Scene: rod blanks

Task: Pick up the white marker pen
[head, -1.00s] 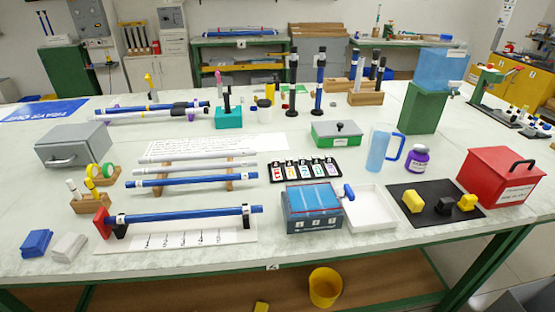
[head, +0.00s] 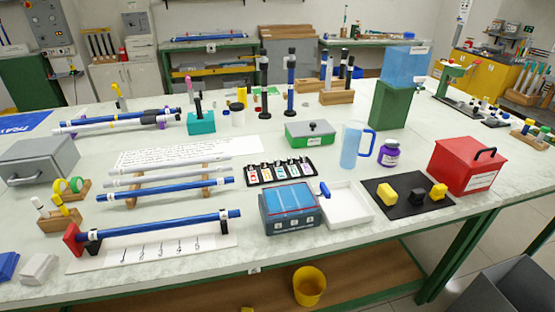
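A small wooden holder (head: 62,221) stands at the left of the workbench. A short white pen-like item (head: 38,204) stands upright in it and looks like the white marker pen; it is too small to be sure. A yellow pen-like item (head: 60,204) stands beside it on the right. My gripper is not in view, and nothing of mine covers the holder.
Behind the holder are tape rolls (head: 68,185) and a grey box (head: 38,161). A blue rod (head: 160,225) on a stand lies to its right. White and blue blocks (head: 39,268) lie at the front edge. Bare bench top (head: 20,222) shows left of the holder.

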